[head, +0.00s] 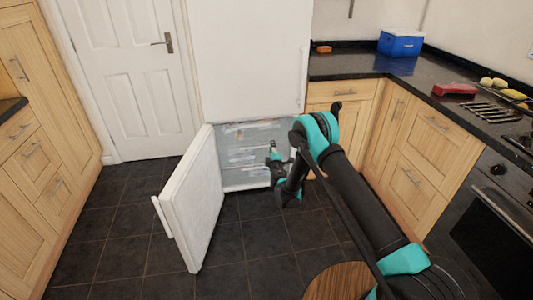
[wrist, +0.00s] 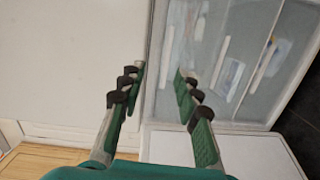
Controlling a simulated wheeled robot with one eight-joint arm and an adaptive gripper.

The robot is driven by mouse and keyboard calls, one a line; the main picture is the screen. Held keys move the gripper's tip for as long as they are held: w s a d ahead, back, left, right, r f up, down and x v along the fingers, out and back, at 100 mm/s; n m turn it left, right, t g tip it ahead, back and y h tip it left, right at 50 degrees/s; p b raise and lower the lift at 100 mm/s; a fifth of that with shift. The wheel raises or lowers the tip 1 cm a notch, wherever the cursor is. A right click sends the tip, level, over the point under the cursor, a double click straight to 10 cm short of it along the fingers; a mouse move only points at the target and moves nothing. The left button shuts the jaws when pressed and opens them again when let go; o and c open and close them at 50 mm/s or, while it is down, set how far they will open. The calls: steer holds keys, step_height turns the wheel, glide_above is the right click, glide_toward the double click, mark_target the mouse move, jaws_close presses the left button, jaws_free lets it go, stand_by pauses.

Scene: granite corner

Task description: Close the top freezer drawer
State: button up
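The freezer (head: 247,176) stands with its white door (head: 193,205) swung open to the left. Its translucent drawers are stacked inside, and the top freezer drawer (head: 240,134) is just under the closed white upper door. I cannot tell how far the top drawer sticks out. My gripper (head: 273,153) is in front of the right part of the opening, near the upper drawers. In the wrist view my gripper (wrist: 159,72) is open, with nothing between its fingers. The clear drawer fronts (wrist: 227,60) lie beyond and to the right of the fingers there. I see no clear contact.
The upper fridge door (head: 249,60) is shut. Wooden cabinets (head: 340,92) with a dark worktop stand close on the right, and an oven (head: 490,215) stands at the lower right. A round wooden stool top (head: 340,284) is near my arm. The tiled floor at front left is clear.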

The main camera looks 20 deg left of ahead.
steer(key=w+d+r+m+h, duration=0.3)
steer(key=w+d+r, duration=0.1)
steer(key=d+r, duration=0.3)
steer(key=shift+d+r+m, duration=0.15)
steer(key=shift+d+m, duration=0.25)
steer(key=shift+d, duration=0.45)
steer(key=shift+c, duration=0.4)
